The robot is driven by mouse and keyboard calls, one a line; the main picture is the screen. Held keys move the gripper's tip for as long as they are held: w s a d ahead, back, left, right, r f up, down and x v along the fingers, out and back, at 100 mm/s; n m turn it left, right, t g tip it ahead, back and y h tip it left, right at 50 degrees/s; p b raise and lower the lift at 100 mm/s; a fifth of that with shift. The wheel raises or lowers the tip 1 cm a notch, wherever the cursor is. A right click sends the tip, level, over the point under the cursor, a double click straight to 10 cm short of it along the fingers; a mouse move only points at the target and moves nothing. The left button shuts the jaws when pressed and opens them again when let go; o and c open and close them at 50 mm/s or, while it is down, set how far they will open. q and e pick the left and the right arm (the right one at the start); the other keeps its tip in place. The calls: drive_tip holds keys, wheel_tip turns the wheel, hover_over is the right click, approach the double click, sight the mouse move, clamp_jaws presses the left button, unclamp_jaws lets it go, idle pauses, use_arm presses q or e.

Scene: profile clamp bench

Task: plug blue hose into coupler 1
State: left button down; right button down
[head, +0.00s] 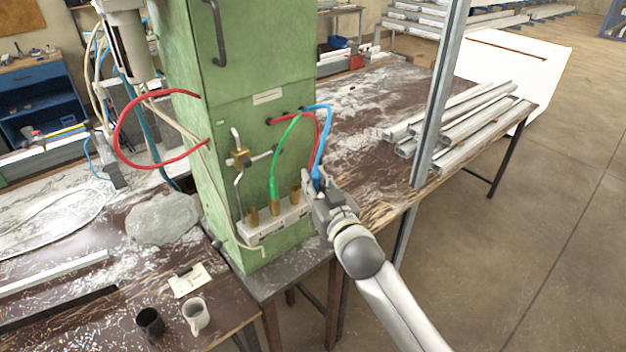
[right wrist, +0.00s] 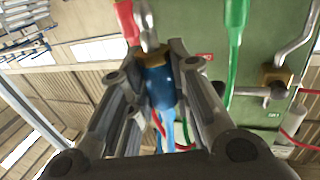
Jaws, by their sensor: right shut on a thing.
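My right gripper (head: 318,188) is shut on the end of the blue hose (head: 325,135), just right of the coupler block. In the right wrist view the blue plug (right wrist: 160,85) sits between the fingers, with a metal tip pointing out. The white coupler block (head: 270,228) on the green cabinet carries brass couplers: left (head: 254,217), middle (head: 275,208) and right (head: 295,194). The held plug is apart from the left and middle couplers. The green hose (head: 275,165) runs down to the middle coupler. Coupler numbers are too small to read. My left gripper is not in view.
A red hose (head: 316,125) hangs close beside the blue one; its red end (right wrist: 125,20) is near my fingers. A brass valve with pipes (head: 238,158) stands left of the green hose. A metal upright (head: 436,110) rises to the right. Mugs (head: 196,315) stand at front left.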

drive_tip(key=shift+a, duration=0.15)
drive_tip(key=shift+s+a, duration=1.5)
drive_tip(key=shift+a, duration=0.5)
drive_tip(key=b, duration=0.1)
approach(245, 177)
drive_tip(key=shift+s+d, duration=0.2)
drive_tip(key=shift+d, duration=0.4)
drive_tip(key=shift+s+d, duration=0.25)
drive_tip(key=shift+d, duration=0.3)
drive_tip(key=shift+h, duration=0.3)
drive_tip(key=shift+w+a+b, duration=0.55)
drive_tip(key=shift+w+b, duration=0.3)
drive_tip(key=shift+b, duration=0.95)
drive_tip(key=shift+w+a+b, duration=0.5)
drive_tip(key=shift+w+b, duration=0.35)
drive_tip(key=shift+b, duration=0.9)
drive_tip(key=shift+w+a+b, duration=0.55)
drive_tip(key=shift+w+b, duration=0.3)
drive_tip(key=shift+b, duration=0.95)
drive_tip(key=shift+w+a+b, duration=0.35)
drive_tip(key=shift+w+a, duration=0.2)
drive_tip(key=shift+w, duration=0.2)
